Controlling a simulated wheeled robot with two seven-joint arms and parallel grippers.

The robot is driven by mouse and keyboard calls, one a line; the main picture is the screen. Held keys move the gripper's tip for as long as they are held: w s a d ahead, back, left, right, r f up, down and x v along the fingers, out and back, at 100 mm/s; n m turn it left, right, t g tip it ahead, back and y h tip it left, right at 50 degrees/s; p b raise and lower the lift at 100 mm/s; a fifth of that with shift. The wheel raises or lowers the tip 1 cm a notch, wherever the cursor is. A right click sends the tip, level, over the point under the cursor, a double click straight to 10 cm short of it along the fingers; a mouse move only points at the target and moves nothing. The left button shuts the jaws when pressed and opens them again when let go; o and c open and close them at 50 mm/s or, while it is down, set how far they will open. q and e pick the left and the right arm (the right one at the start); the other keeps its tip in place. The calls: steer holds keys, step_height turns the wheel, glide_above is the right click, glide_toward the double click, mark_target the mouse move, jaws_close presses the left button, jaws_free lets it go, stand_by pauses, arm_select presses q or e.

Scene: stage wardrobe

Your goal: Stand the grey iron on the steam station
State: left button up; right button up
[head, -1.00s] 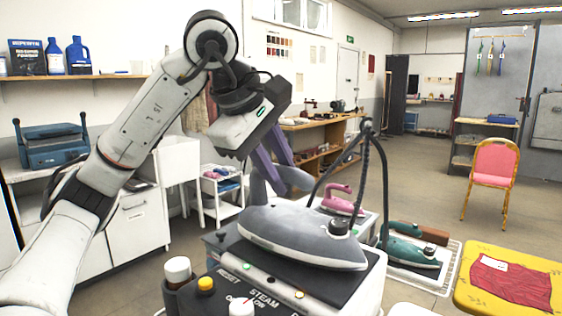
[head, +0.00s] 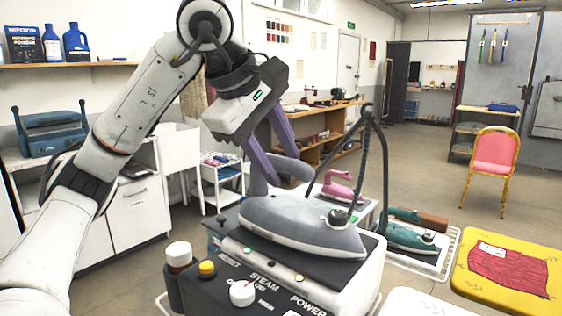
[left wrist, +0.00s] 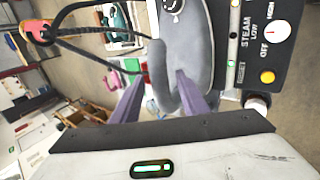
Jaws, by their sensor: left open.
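The grey iron (head: 300,222) rests soleplate down on the dark top of the steam station (head: 345,285), its nose toward the right. Its rounded grey handle (head: 257,172) rises at the left end. My left gripper (head: 284,170) is open beside the handle, purple fingers slanting down. In the left wrist view, the looped handle (left wrist: 162,75) shows between the open fingertips of my left gripper (left wrist: 158,82), with gaps on both sides. The iron body (left wrist: 187,35) and the station's control panel (left wrist: 265,45) also show there. My right gripper is out of view.
A pink iron (head: 343,192) and a green iron (head: 408,237) stand behind and right of the station. Dark hoses (head: 373,150) arch above it. A yellow stool (head: 480,262) with red cloth is at the right. A white cart (head: 215,185) stands behind my left arm.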

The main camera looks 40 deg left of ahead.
arm_select(q)
steer(key=p+v, duration=0.6)
steer(key=v, duration=0.5)
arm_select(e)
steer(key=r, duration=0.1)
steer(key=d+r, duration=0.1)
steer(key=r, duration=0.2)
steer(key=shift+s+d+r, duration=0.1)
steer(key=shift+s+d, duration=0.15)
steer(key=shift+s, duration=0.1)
arm_select(q)
steer(key=shift+a, duration=0.1)
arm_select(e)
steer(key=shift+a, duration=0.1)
